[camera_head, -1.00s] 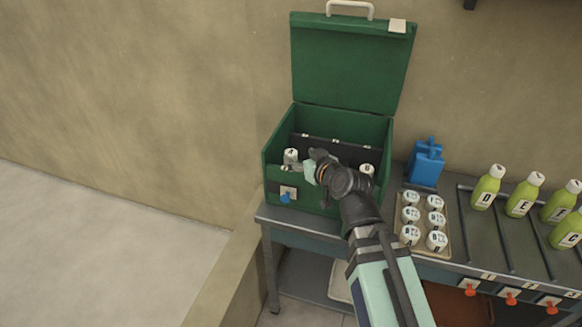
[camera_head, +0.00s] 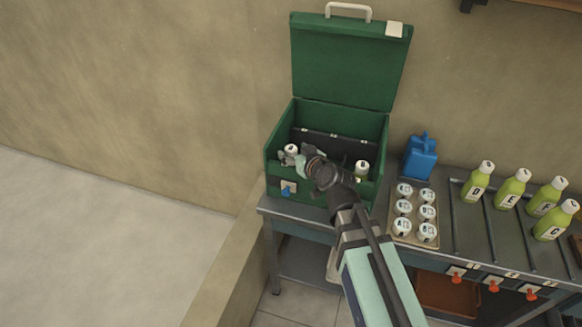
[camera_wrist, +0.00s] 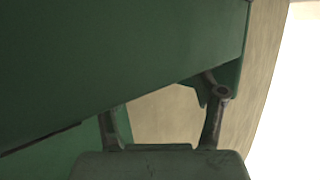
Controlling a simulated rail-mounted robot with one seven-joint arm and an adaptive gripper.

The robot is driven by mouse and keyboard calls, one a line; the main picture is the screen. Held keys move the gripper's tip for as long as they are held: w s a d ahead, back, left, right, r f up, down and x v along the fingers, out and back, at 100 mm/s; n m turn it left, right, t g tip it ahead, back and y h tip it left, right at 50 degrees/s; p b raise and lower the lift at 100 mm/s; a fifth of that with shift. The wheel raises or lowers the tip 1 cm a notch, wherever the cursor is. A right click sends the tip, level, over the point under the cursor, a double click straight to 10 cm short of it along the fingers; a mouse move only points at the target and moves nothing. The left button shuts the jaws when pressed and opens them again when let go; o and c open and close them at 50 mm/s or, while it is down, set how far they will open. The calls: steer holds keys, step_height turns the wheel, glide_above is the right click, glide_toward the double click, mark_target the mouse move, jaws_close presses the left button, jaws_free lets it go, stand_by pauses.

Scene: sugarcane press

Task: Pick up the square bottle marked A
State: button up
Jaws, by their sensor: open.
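The bottle at the left inside the open green case (camera_head: 275,165) shows its white cap (camera_head: 291,149); the cap's mark looked like an A a second ago. Its body is mostly hidden by the case wall and my gripper. My gripper (camera_head: 289,159) is open, low inside the case and close beside this bottle. I cannot tell whether the fingers are around it or touch it. In the wrist view, two spread finger parts of my gripper (camera_wrist: 163,105) show against a green case wall (camera_wrist: 120,60); no bottle shows there.
A second white-capped bottle (camera_head: 362,167) stands at the case's right. The raised lid (camera_head: 347,62) stands behind. Right of the case are a blue container (camera_head: 420,158), a tray (camera_head: 399,236) of white-topped jars and several green bottles (camera_head: 513,189) between rails. Bare wall is at left.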

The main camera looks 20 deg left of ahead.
steer(key=x, duration=0.2)
steer(key=shift+w+a+f, duration=0.1)
steer(key=shift+w+a, duration=0.1)
jaws_close()
